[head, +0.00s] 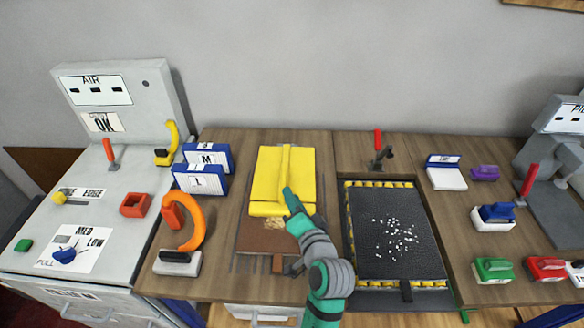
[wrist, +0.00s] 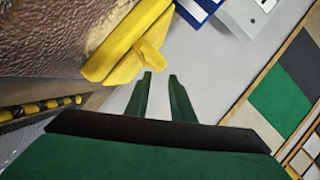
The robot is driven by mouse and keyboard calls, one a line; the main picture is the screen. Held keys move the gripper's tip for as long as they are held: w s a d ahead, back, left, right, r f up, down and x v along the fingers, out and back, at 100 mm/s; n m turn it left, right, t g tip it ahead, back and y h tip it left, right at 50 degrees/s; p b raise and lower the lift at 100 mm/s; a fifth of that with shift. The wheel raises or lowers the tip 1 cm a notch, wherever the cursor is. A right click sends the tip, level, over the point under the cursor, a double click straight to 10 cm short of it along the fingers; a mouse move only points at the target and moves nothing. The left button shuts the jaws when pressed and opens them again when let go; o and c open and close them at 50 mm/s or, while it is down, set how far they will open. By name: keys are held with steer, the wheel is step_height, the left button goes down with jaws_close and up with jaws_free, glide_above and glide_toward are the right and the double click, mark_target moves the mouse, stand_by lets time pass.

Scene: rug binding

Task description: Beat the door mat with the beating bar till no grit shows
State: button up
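A dark mat (head: 372,215) with many white grit specks (head: 395,238) in its middle and lower part lies in a tray edged with yellow and black stripes (head: 430,284). A yellow plate with a raised rib (head: 268,180) lies left of it over a brown surface (head: 262,238). I cannot tell for sure which piece is the beating bar. My gripper (head: 288,194) is over the yellow plate in the head view. In the wrist view my gripper (wrist: 160,77) has its two green fingers apart, with nothing between them. A yellow part (wrist: 147,57) shows just beyond the tips.
An orange curved clamp (head: 190,222) and blue-white holders (head: 203,178) stand on the left. A red-handled lever (head: 378,145) is behind the tray. Green (head: 493,270) and red (head: 545,268) blocks sit to the right. The grey AIR cabinet (head: 125,110) stands far left.

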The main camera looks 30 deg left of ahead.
mark_target(283, 175)
steer(key=x, duration=1.1)
steer(key=shift+w+d, duration=0.1)
steer(key=shift+d, duration=0.05)
steer(key=shift+c, duration=0.4)
jaws_close()
